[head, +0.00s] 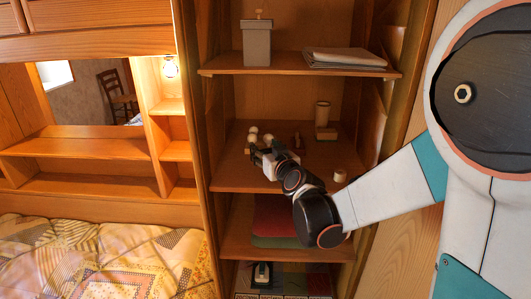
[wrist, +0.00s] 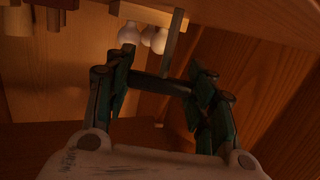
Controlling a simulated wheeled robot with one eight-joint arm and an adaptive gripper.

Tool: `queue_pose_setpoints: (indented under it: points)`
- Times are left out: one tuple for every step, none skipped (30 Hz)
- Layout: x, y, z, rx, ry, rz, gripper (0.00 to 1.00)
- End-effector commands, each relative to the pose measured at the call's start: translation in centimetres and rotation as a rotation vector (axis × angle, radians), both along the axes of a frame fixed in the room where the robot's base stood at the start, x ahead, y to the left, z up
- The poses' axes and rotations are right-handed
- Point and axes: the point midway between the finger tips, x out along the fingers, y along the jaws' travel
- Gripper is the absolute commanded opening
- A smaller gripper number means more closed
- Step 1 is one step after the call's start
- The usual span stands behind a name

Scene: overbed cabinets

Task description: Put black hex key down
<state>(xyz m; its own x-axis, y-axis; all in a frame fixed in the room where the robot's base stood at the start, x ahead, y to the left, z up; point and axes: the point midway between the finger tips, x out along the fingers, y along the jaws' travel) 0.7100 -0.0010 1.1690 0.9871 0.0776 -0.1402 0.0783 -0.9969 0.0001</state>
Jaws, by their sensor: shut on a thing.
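My gripper (head: 261,153) is inside the cabinet, over the middle shelf (head: 235,180), reaching in from the right. In the wrist view, my gripper (wrist: 160,84) has its two fingers on either side of a dark bar, which looks like the black hex key (wrist: 158,83). The bar lies across between the fingertips. The picture is dim, so the key's full shape is unclear. In the head view the key is hard to tell apart from the dark fingers. I cannot tell whether it touches the shelf.
White round objects (head: 253,130) are close beyond my gripper. A small dark-red object (head: 297,141), a tan stand-like object (head: 324,120) and a small pale cup (head: 340,176) are on the same shelf. A grey box (head: 257,45) and folded cloth (head: 344,58) occupy the shelf above.

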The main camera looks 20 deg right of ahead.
Motion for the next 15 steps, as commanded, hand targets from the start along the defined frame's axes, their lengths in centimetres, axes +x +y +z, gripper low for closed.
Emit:
queue_pose_setpoints:
  points:
    - [0.0, 0.0, 0.06, 0.0, 0.0, 0.0, 0.24]
    - [0.0, 0.0, 0.05, 0.0, 0.0, 0.0, 0.24]
    - [0.01, 0.0, 0.0, 0.0, 0.0, 0.0, 0.24]
    - [0.01, 0.0, -0.09, 0.0, 0.0, 0.0, 0.24]
    - [0.0, 0.0, -0.2, 0.0, 0.0, 0.0, 0.24]
    - [0.0, 0.0, -0.34, 0.0, 0.0, 0.0, 0.24]
    - [0.01, 0.0, -0.35, 0.0, 0.0, 0.0, 0.52]
    - [0.0, 0.0, -0.28, 0.0, 0.0, 0.0, 0.59]
    - [0.0, 0.0, -0.26, 0.0, 0.0, 0.0, 0.68]
    - [0.0, 0.0, -0.25, 0.0, 0.0, 0.0, 0.7]
    - [0.0, 0.0, -0.25, 0.0, 0.0, 0.0, 0.7]
    - [0.01, 0.0, -0.24, 0.0, 0.0, 0.0, 0.7]
    - [0.01, 0.0, -0.24, 0.0, 0.0, 0.0, 0.7]
    - [0.01, 0.0, -0.24, 0.0, 0.0, 0.0, 0.7]
    - [0.01, 0.0, -0.24, 0.0, 0.0, 0.0, 0.7]
